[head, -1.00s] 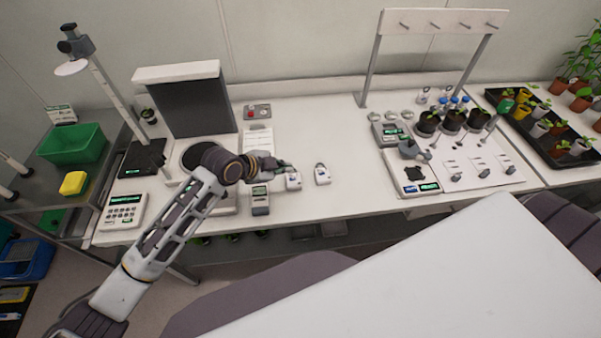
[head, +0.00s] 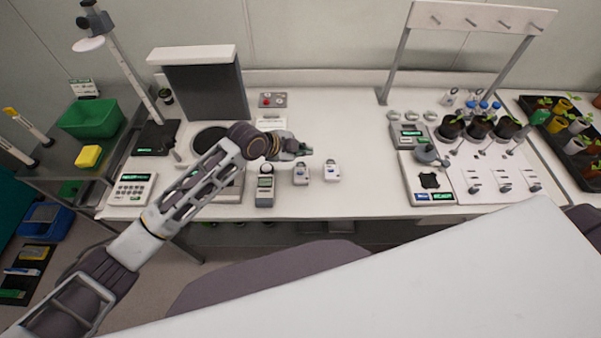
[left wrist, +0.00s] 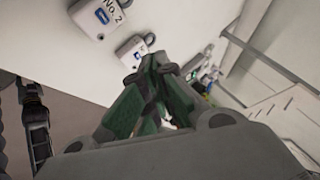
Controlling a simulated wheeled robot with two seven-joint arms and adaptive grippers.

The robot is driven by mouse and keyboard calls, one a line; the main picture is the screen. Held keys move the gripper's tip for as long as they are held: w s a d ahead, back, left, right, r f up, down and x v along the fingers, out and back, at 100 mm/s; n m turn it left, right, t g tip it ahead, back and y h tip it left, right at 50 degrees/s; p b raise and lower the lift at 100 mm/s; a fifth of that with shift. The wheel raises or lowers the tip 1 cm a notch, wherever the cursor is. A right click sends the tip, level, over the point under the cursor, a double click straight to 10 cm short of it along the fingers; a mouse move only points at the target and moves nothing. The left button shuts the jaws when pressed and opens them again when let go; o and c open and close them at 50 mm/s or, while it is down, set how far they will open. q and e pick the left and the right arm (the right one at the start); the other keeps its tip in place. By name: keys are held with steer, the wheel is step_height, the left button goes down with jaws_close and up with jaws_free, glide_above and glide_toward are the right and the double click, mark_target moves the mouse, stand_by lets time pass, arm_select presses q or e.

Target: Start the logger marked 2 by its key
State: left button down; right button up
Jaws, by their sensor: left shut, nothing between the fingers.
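Two small white loggers lie side by side near the bench's front, the left one (head: 301,175) and the right one (head: 332,172). In the left wrist view, the logger marked No. 2 (left wrist: 97,18) is at the top, partly cut off, and the other logger (left wrist: 133,50) is close to the fingertips. From the layout, No. 2 appears to be the left one in the head view. My left gripper (head: 306,150) is shut and empty, just behind the loggers in the head view. Its green fingers (left wrist: 160,65) also show in the left wrist view. My right gripper is out of view.
A handheld meter (head: 265,187) lies left of the loggers. A balance-like device (head: 428,180) stands on the right, beside a mat with small parts (head: 490,186). The bench between the loggers and that device is clear.

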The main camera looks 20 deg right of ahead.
arm_select(q)
steer(key=shift+f+b, duration=0.65)
steer(key=shift+f, duration=0.5)
steer(key=b, duration=0.3)
glide_above(302, 176)
steer(key=shift+w+f, duration=0.1)
steer(key=shift+f, duration=2)
steer(key=shift+f+b, duration=0.75)
steer(key=shift+f, duration=0.3)
steer(key=shift+f+b, duration=0.3)
steer(key=shift+f, duration=0.45)
steer(key=shift+r, duration=0.15)
steer(key=shift+r+p, duration=0.65)
steer(key=shift+r, duration=0.1)
steer(key=shift+r+p, duration=2)
steer(key=shift+r, duration=0.45)
